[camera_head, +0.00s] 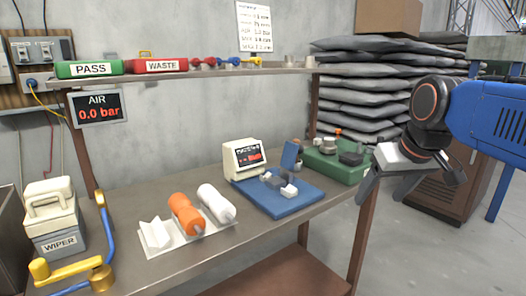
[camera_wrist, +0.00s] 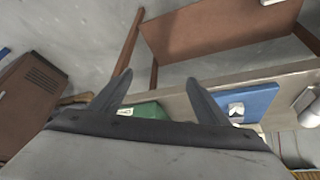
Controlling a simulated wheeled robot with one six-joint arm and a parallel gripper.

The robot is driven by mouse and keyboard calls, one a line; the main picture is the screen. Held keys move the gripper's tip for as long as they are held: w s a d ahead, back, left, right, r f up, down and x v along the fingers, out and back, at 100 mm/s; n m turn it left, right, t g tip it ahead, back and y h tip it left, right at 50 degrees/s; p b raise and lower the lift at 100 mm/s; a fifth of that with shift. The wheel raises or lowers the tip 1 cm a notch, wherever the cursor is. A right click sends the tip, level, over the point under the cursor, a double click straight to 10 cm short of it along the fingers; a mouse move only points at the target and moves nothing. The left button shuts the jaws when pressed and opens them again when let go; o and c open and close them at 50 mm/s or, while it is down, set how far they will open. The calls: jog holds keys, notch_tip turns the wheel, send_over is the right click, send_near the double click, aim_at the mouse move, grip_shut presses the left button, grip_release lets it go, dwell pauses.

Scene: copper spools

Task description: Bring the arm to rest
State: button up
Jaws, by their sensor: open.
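My gripper (camera_head: 384,186) hangs at the right in the head view, past the bench's right end and in front of the stacked grey sacks. Its two grey fingers point down and are spread apart with nothing between them. In the wrist view my gripper (camera_wrist: 158,95) shows the same two fingers wide apart and empty. My blue arm (camera_head: 490,112) reaches in from the right edge of the head view.
The bench (camera_head: 225,250) bears a blue tray (camera_head: 270,208), a green case (camera_head: 335,167), a small display, and white and orange spools (camera_head: 185,212) on a white rack. Grey sacks (camera_head: 370,85) are stacked behind. Open floor (camera_head: 405,255) lies right of the bench.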

jog(key=s+d+f+m, duration=0.1)
jog(key=s+f, duration=1.4)
jog(key=f, duration=0.3)
jog(key=shift+d+f+g+h, duration=0.15)
jog(key=shift+d+g+h, duration=0.15)
jog(key=shift+d, duration=0.05)
